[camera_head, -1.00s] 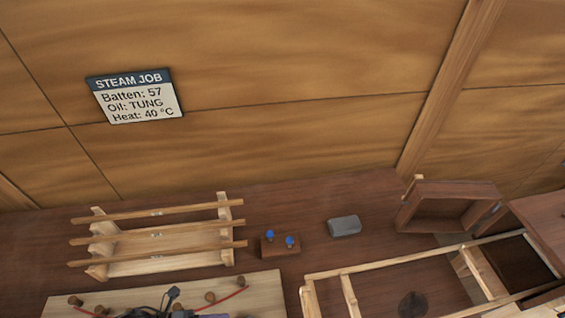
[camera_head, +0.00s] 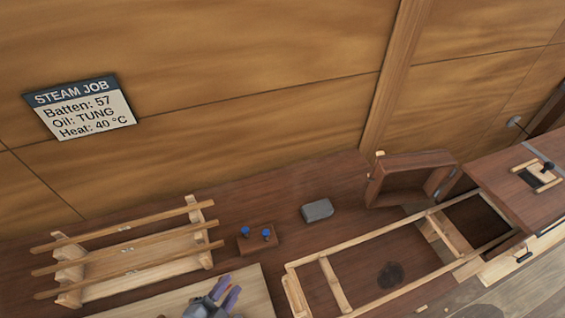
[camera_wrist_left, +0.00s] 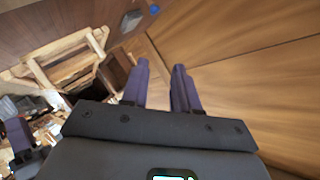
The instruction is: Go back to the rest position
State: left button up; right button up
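My left gripper (camera_head: 229,294) shows at the bottom edge of the head view, above the pale board (camera_head: 250,290). In the left wrist view its two purple fingers (camera_wrist_left: 160,75) stand apart with nothing between them, so it is open and empty. A dark and purple part at the lower left of the left wrist view (camera_wrist_left: 20,140) looks like my other gripper. Its fingertips are not clear, and it is not seen in the head view.
A rack with several wooden battens (camera_head: 130,255) stands at left. A long wooden frame (camera_head: 335,285) and an open box (camera_head: 410,180) are at right. A steam job sign (camera_head: 80,107) hangs behind.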

pick_arm(q)
jog(key=s+a+f+n+g+y, duration=0.5)
jog(key=s+a+n+g, duration=0.4)
jog(key=s+n+g, duration=0.15)
notch_tip(320, 180, up, 19)
jog(key=t+p, duration=0.1)
jog(key=p, duration=1.8)
jog(key=shift+s+d+n, duration=0.2)
jog(key=shift+s+n, duration=0.05)
jog(key=shift+n, duration=0.1)
